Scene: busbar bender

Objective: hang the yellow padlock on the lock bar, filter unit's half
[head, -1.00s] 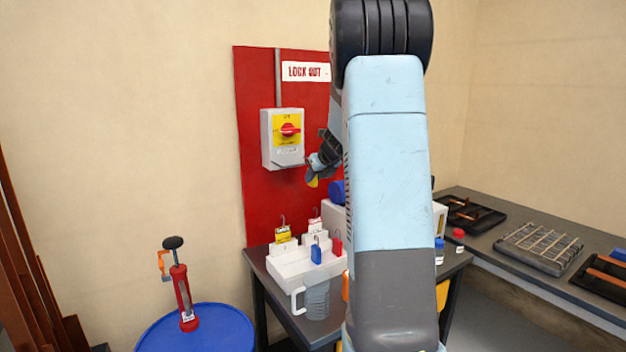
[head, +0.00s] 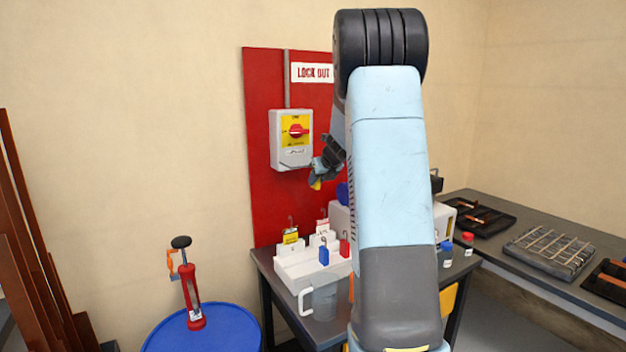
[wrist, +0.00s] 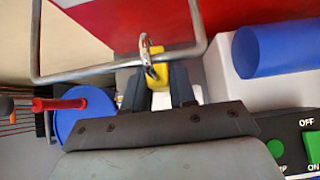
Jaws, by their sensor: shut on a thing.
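My gripper (wrist: 160,88) is shut on the yellow padlock (wrist: 158,68), whose body shows between the fingertips in the wrist view. The padlock's metal shackle (wrist: 145,42) sticks out beyond the fingers and overlaps a grey bent metal bar (wrist: 95,72), likely the lock bar. I cannot tell whether the shackle is around the bar or just in front of it. In the head view my gripper (head: 319,176) is in front of the red board, right of and below the switch, with a bit of yellow at its tip.
A red lock-out board (head: 265,200) carries a switch box (head: 291,140). Below, a white rack (head: 300,268) holds several padlocks, another yellow one (head: 290,236) included. A jug (head: 320,301) stands in front. A blue cylinder (wrist: 285,42) lies right of my gripper.

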